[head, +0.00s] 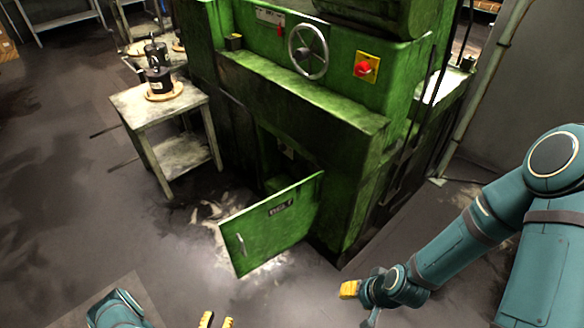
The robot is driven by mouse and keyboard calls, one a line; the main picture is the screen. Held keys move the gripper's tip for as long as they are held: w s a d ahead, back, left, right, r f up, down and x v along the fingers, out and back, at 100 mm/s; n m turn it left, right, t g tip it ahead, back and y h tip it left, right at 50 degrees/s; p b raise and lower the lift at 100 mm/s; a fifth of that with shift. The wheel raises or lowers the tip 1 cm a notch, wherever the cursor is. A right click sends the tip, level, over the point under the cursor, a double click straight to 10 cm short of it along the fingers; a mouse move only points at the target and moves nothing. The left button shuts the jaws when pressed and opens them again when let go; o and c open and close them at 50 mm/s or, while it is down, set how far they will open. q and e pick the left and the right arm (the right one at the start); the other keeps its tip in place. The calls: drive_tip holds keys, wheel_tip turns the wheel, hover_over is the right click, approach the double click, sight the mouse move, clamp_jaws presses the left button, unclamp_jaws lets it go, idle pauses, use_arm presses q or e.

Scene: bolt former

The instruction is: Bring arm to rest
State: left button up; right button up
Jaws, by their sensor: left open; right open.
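My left arm shows as a teal link at the bottom left. My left gripper (216,321) shows only its two yellow fingertips at the bottom edge, apart and with nothing between them. My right arm comes in from the right, teal and bent at the elbow. My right gripper (352,290) points left, low in the picture, and is open with nothing seen in it. One yellow fingertip shows clearly. Both grippers are in front of the green machine (300,100) and appear apart from it.
The machine's low green door (270,226) hangs open toward me, between and beyond my grippers. The machine has a handwheel (308,51) and a red switch (364,68). A small table (128,102) with black parts stands at left. The left floor is mostly clear.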

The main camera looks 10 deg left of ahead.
use_arm(q)
drive_tip(key=w+r+g+h, duration=0.1)
drive_tip(key=w+r+g, duration=0.25)
drive_tip(key=w, duration=0.75)
drive_tip(key=w+d+r+g+h, duration=0.1)
drive_tip(key=w+d+r+g, duration=0.4)
drive_tip(key=d+r, duration=0.1)
drive_tip(key=s+d+r+n+g, duration=0.1)
drive_tip(key=s+d+r+g, duration=0.2)
drive_tip(key=d+r, duration=0.3)
drive_tip(key=s+d+r+g+h, duration=0.1)
drive_tip(key=s+d+r+g, duration=0.3)
drive_tip(key=r, duration=0.5)
drive_tip(key=s+d, duration=0.2)
drive_tip(key=d, duration=0.1)
drive_tip(key=shift+d+n, duration=0.25)
drive_tip(key=shift+n, duration=0.15)
